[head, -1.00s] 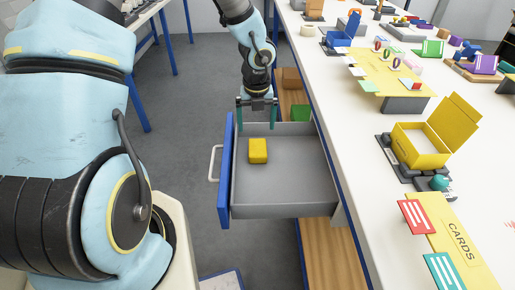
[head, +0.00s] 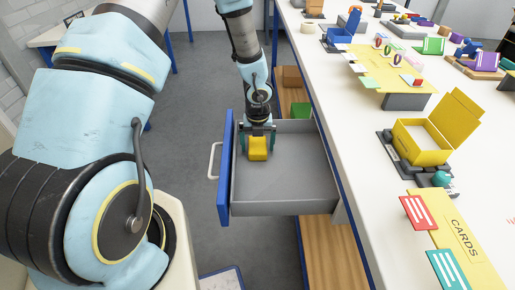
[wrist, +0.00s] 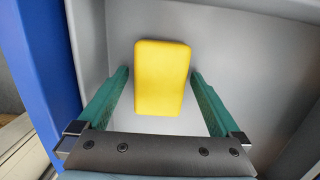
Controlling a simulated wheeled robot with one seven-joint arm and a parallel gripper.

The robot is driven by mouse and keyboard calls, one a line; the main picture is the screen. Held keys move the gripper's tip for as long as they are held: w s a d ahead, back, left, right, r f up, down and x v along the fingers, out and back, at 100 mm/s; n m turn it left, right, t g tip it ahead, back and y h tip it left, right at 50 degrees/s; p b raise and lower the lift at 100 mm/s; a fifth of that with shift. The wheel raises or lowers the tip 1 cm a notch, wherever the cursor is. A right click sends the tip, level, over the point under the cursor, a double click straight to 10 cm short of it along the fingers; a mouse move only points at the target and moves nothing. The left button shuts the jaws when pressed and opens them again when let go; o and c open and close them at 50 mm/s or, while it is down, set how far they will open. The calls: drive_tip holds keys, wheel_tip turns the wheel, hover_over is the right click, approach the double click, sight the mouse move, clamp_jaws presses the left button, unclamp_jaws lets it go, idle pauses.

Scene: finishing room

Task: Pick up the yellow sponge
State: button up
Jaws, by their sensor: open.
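The yellow sponge (head: 258,149) lies in the open grey drawer, near its blue front. It also shows in the wrist view (wrist: 162,77), lying on the drawer floor. My gripper (head: 257,140) is down inside the drawer at the sponge. In the wrist view my gripper's (wrist: 159,82) green fingers are open, one on each side of the sponge, with a small gap visible on both sides. The sponge's lower end lies close to the dark palm bar in that view.
The drawer (head: 290,209) has a blue front panel (head: 225,170) and a pale handle (head: 213,161). The rest of its floor is empty. The white workbench (head: 350,150) stands to the right, with a yellow open box (head: 422,149) and several other items on it.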

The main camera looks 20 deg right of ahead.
sight(257, 144)
drive_tip(key=shift+c, duration=0.4)
drive_tip(key=c, duration=1.3)
wheel_tip(257, 144, up, 10)
drive_tip(key=shift+p, duration=0.6)
